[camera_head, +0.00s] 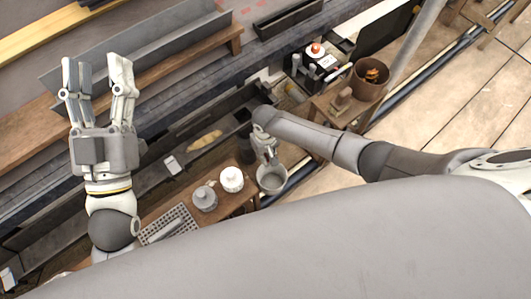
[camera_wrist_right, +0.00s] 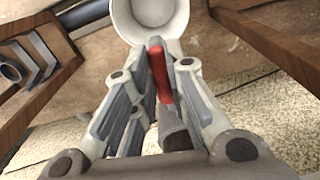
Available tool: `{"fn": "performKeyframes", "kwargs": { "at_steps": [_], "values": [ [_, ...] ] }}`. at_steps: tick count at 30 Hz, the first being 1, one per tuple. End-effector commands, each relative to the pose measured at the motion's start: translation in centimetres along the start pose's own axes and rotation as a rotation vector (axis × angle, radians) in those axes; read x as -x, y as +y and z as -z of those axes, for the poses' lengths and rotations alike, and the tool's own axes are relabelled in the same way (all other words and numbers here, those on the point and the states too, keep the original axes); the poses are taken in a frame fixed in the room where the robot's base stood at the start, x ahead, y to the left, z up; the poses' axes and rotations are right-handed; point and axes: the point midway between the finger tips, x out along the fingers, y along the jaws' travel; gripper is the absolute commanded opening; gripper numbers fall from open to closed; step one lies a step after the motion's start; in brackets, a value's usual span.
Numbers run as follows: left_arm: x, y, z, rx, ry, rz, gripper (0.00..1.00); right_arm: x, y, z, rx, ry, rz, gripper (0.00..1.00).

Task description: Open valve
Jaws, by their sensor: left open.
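A red lever-like part (camera_wrist_right: 160,72), which looks like the valve handle, stands between the fingers of my right gripper (camera_wrist_right: 166,68) in the right wrist view. The fingers lie close on both sides of it; whether they press on it I cannot tell. In the head view my right gripper (camera_head: 267,152) points down just above a grey bucket (camera_head: 271,180); the valve is not clearly visible there. The bucket's pale round opening (camera_wrist_right: 155,14) also shows beyond the fingertips in the wrist view. My left gripper (camera_head: 97,80) is open and empty, raised at the left.
Long grey gutters (camera_head: 135,55) lie at the upper left. A brown pot (camera_head: 369,80) stands on a wooden stand at right. Plank floor at right is mostly clear.

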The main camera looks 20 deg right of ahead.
Motion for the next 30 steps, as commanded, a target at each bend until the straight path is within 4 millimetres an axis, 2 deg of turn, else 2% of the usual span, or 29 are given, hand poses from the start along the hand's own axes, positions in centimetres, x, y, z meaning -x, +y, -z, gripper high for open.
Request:
{"fn": "performKeyframes", "kwargs": {
  "at_steps": [7,18,28,29,30],
  "values": [
    [-0.1,0.0,-0.1,0.0,-0.013,0.0,0.48,0.1,0.1,0.0,0.011,0.0,-0.001,0.0],
    [0.7,-0.7,-4.4,-0.01,-0.253,0.013,0.48,0.1,0.5,0.0,0.13,-0.001,0.0,0.0],
    [0.8,-0.7,-4.7,-0.01,-0.268,0.014,0.48,0.0,0.5,0.0,0.14,-0.002,-0.001,0.0],
    [0.8,-0.7,-4.7,-0.01,-0.268,0.014,0.48,0.0,0.5,0.0,0.14,-0.002,-0.001,0.17],
    [0.8,-0.7,-4.7,-0.01,-0.268,0.014,0.48,0.0,0.5,0.0,0.14,-0.002,-0.001,0.22]
  ]
}}
